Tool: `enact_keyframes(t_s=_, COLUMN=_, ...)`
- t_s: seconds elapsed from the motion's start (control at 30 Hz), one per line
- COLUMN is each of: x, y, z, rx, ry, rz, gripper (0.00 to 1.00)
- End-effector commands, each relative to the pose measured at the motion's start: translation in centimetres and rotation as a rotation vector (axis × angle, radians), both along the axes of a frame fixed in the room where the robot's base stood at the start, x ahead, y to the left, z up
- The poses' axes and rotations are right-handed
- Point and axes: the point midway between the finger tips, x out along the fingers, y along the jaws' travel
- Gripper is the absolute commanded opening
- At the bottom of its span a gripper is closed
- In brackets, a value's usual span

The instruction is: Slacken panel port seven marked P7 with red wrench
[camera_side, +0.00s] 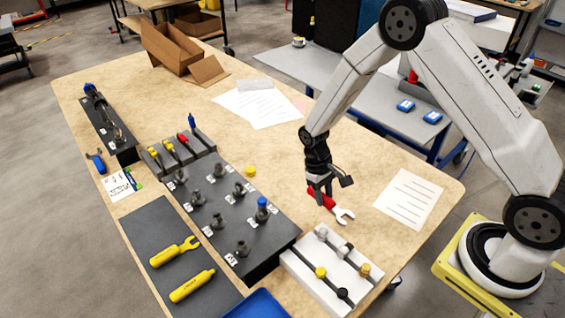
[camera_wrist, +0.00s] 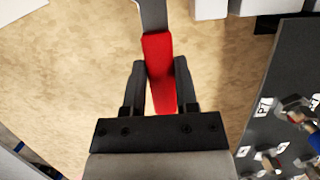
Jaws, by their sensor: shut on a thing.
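My gripper (camera_side: 322,190) is shut on the red handle of the red wrench (camera_side: 326,200) and holds it over the table, right of the dark port panel (camera_side: 273,257). The wrench's silver open-ended jaw points toward the lower right. In the wrist view, the red handle (camera_wrist: 160,70) lies between my gripper's fingers (camera_wrist: 160,80), its silver end cut off at the top edge. The P7 label (camera_wrist: 264,107) shows on the panel at the right, with a metal fitting (camera_wrist: 297,107) beside it. A blue part sits close by, partly cut off. The wrench is apart from the panel.
A white block with knobs (camera_side: 318,285) stands near the panel's near end. A dark mat (camera_side: 158,235) holds two yellow tools (camera_side: 192,286). A rack (camera_side: 180,150) holds more tools. Paper sheets (camera_side: 408,197) lie on the table, and an open cardboard box (camera_side: 172,48) stands at the back.

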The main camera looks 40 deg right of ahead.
Motion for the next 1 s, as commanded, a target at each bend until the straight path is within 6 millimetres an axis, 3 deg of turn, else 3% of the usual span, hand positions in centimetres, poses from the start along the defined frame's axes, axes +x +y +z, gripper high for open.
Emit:
enact_keyframes(t_s=0.57, x=0.5, y=0.1, z=0.7, rx=0.0, ry=-0.001, rz=-0.031, gripper=0.0)
enact_keyframes(t_s=0.87, x=2.9, y=1.0, z=2.6, rx=0.001, ry=-0.003, rz=-0.278, gripper=0.0)
enact_keyframes(t_s=1.0, x=2.8, y=3.1, z=3.5, rx=0.002, ry=-0.002, rz=-0.439, gripper=0.0)
